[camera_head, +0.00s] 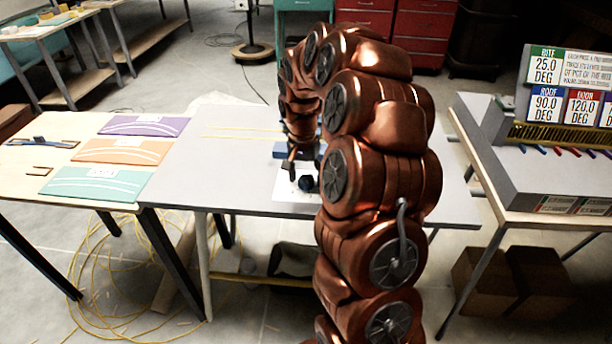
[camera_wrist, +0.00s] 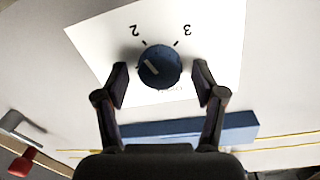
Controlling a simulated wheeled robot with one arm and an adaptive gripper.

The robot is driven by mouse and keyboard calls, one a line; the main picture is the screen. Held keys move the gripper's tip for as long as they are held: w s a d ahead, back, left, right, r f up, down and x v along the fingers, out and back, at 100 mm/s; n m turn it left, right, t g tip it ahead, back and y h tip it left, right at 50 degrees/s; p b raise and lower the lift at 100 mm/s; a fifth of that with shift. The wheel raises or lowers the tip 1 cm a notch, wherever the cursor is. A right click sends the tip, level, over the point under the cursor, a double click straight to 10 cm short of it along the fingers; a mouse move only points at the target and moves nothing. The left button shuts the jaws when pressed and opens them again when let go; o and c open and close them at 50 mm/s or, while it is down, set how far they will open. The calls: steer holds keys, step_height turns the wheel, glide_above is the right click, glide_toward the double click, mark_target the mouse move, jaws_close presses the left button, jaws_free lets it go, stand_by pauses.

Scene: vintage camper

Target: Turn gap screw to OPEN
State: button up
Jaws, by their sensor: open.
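The gap screw is a dark blue round knob (camera_wrist: 160,66) with a light pointer line, on a white card (camera_wrist: 100,40). In the wrist view the numbers 2 and 3 show upside down on the card beyond the knob, and small print near the knob is too blurred to read. My gripper (camera_wrist: 161,82) is open, with one finger on each side of the knob and a gap on both sides. In the head view the knob (camera_head: 306,184) sits on the grey table (camera_head: 245,180), with my gripper (camera_head: 300,170) just over it. No OPEN mark is legible.
A blue bar (camera_wrist: 190,132) lies beside the card. A red-handled lever (camera_wrist: 24,162) shows at lower left in the wrist view. Purple, orange and green panels (camera_head: 122,150) lie on the left table. A sign-topped console (camera_head: 545,165) stands at right.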

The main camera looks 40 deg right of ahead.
steer(key=shift+c, duration=0.4)
steer(key=c, duration=1.1)
steer(key=shift+o, duration=0.2)
